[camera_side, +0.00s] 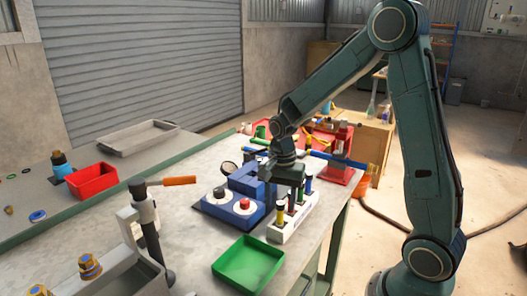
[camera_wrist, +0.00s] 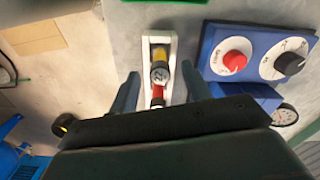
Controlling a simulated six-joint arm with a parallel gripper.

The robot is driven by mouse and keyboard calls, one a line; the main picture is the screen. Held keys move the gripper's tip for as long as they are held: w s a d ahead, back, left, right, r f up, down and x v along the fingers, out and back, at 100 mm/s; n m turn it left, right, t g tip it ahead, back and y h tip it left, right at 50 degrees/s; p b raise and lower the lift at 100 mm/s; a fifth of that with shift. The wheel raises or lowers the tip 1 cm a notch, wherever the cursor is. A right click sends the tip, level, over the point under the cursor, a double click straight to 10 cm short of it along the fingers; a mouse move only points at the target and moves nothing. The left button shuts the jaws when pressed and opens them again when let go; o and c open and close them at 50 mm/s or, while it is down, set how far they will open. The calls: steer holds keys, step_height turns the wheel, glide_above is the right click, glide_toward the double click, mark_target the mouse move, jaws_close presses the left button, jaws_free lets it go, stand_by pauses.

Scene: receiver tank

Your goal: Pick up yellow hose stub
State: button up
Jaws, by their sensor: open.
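The yellow hose stub (camera_wrist: 160,72) stands in the end slot of a white rack (camera_wrist: 147,48), its dark round end facing the wrist camera. In the side view the yellow stub (camera_side: 288,211) is at the rack's near end. My gripper (camera_wrist: 158,78) is open, its two fingers on either side of the stub's line with space between. A red stub (camera_wrist: 157,92) is just behind the yellow one, partly hidden by my gripper body. In the side view my gripper (camera_side: 284,183) is above the rack (camera_side: 283,233), partly hiding other stubs.
A blue panel with red and black knobs (camera_wrist: 235,60) lies right of the rack, a gauge (camera_wrist: 284,115) beyond it. In the side view, a green tray (camera_side: 248,264) is in front. A red bin (camera_side: 92,181) and grey tray (camera_side: 138,137) stand at left.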

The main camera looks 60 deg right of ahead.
mark_target(280, 219)
steer(key=shift+f, duration=1.8)
jaws_close()
